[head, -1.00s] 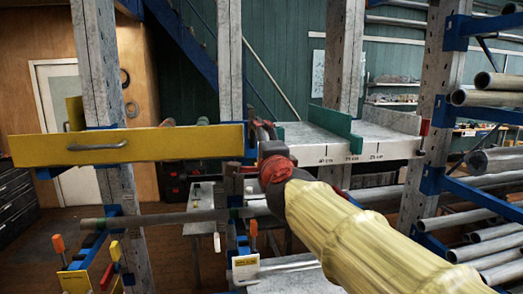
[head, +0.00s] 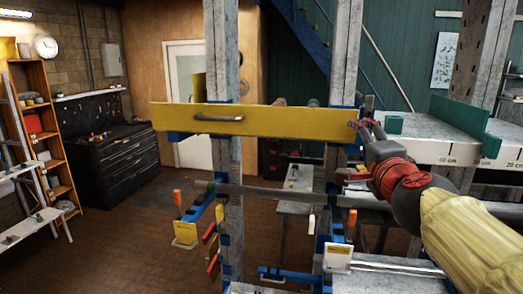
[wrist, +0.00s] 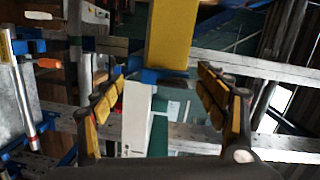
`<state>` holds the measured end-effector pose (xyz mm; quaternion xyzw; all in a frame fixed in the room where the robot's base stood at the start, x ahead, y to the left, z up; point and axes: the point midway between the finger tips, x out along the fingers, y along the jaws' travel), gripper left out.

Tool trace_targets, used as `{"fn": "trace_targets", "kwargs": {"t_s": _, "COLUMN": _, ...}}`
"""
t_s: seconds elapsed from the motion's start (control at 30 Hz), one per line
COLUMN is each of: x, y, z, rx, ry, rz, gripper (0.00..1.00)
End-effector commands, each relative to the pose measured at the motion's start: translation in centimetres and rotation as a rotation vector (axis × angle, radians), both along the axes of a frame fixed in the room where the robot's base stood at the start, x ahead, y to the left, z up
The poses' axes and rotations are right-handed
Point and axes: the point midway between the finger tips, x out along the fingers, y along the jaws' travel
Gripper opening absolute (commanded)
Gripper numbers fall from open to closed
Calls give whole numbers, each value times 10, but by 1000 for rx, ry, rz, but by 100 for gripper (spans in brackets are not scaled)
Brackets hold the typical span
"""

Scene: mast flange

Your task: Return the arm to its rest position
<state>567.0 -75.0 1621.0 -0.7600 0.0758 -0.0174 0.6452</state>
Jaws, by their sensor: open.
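My arm, in a pale yellow sleeve, comes in from the lower right of the head view. My gripper (head: 354,152) is at its end, close to the right end of a yellow beam (head: 280,122) with a grey handle. In the wrist view my gripper (wrist: 160,84) has its two padded fingers spread wide, with nothing clamped between them. The yellow beam (wrist: 173,35) and a white bar (wrist: 136,118) show in the gap between the fingers. I cannot tell whether a finger touches the beam. No marker for the arm's rest position shows.
A white shelf edge with length marks (head: 468,153) and a green stop (head: 465,122) lie right of the gripper. Grey uprights (head: 222,60) and a horizontal pipe (head: 270,193) stand close by. Orange-handled clamps (head: 178,200) hang lower left. Open brick floor (head: 130,240) lies left.

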Motion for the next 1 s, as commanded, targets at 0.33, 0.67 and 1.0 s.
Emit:
{"fn": "trace_targets", "kwargs": {"t_s": 0.33, "x": -83, "y": 91, "z": -200, "rx": -599, "ry": 487, "rz": 517, "gripper": 73}}
{"fn": "trace_targets", "kwargs": {"t_s": 0.67, "x": -230, "y": 80, "z": -365, "rx": -1030, "ry": 895, "rz": 868, "gripper": 73}}
{"fn": "trace_targets", "kwargs": {"t_s": 1.0, "x": -273, "y": 74, "z": -409, "rx": -1175, "ry": 926, "rz": 905, "gripper": 73}}
